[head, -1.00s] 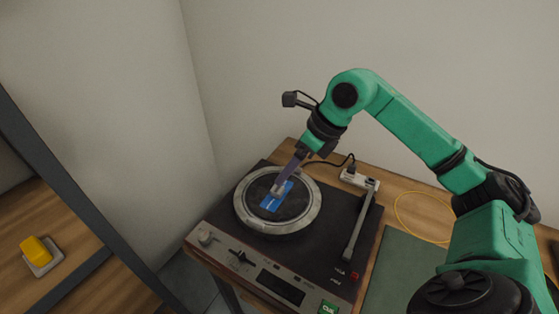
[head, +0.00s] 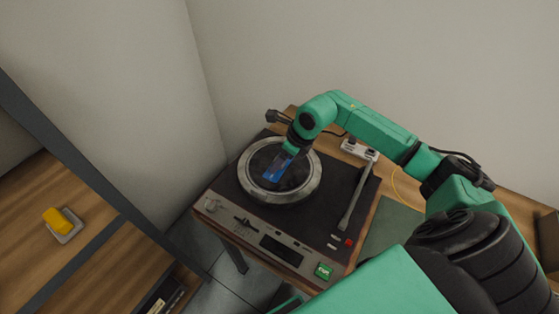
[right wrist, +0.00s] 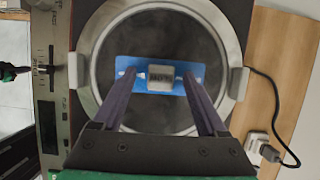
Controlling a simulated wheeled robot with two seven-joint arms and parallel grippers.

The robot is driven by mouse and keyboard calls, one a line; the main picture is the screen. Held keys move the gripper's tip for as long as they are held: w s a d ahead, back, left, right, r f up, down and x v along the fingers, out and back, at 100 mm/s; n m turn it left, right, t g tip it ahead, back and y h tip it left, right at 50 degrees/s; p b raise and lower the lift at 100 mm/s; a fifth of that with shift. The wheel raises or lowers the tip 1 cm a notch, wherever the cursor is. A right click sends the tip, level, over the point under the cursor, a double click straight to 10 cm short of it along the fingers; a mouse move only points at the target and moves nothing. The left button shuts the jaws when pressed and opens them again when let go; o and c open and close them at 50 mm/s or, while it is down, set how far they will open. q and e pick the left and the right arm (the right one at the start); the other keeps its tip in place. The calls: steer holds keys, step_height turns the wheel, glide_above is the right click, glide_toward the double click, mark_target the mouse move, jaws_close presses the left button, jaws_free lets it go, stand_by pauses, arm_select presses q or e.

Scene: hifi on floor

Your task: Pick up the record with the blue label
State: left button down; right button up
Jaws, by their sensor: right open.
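The record with the blue label lies on the turntable's platter. Its dark disc (right wrist: 160,35) fills the platter in the right wrist view, and its blue label (head: 275,172) shows in the head view. The label is a blue strip (right wrist: 160,62) with a small pale block (right wrist: 160,78) at its middle. My right gripper (right wrist: 157,75) is open and points down over the label, one finger on each side of the pale block. It hides part of the label in the head view (head: 279,168). I cannot tell whether the fingertips touch the record.
The turntable (head: 240,207) has a tonearm (head: 354,200) on its right and a green button (head: 323,271) in front. A power strip (head: 358,149) stands behind. A yellow block (head: 57,221) sits on the shelf at left. Walls close off the back and left.

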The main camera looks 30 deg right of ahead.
steer(key=shift+w+f, duration=0.1)
steer(key=c, duration=1.1)
jaws_close()
